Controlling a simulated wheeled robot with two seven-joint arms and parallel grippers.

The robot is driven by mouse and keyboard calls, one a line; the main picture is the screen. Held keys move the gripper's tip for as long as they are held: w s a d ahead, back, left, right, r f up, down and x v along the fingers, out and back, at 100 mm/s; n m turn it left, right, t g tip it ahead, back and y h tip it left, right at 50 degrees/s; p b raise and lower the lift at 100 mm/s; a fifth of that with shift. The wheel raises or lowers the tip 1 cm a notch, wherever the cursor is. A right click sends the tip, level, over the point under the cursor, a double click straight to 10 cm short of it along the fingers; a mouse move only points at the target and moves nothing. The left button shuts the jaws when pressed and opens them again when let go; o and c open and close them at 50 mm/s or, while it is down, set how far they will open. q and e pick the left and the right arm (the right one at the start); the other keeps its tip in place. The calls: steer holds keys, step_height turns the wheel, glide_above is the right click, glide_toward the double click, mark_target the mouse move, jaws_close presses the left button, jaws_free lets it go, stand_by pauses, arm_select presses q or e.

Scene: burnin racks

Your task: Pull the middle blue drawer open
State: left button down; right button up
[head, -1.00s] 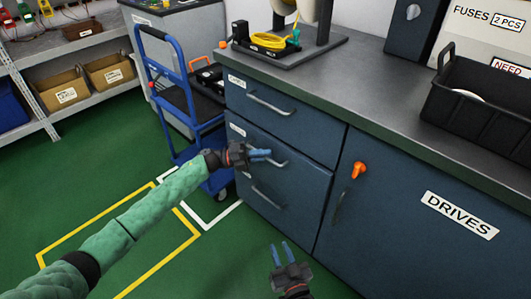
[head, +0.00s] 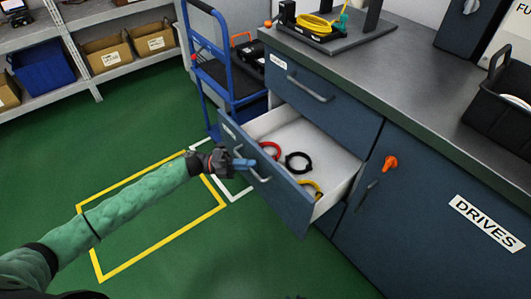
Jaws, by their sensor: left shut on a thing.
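The middle blue drawer (head: 285,199) stands pulled well out from the dark blue cabinet, its white interior showing. My left gripper (head: 246,163) is shut on the drawer's metal bar handle (head: 263,179), at the handle's upper left end. Inside the drawer lie a red ring (head: 271,149), a black ring (head: 299,161) and a yellow item (head: 313,188), partly hidden by the drawer front. My right gripper does not show.
The top drawer (head: 318,99) is closed above the open one. A cabinet door with an orange knob (head: 391,162) is at the right. A blue trolley (head: 225,70) stands behind the drawer. Green floor with a yellow outline (head: 150,249) is clear in front.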

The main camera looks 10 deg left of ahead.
arm_select(q)
steer(key=s+a, duration=0.6)
steer(key=shift+s, duration=0.2)
steer(key=c, duration=1.5)
jaws_free()
steer(key=shift+a, duration=0.1)
steer(key=a, duration=0.5)
steer(key=a+f, duration=0.1)
steer(key=a, duration=0.1)
steer(key=shift+a, duration=0.35)
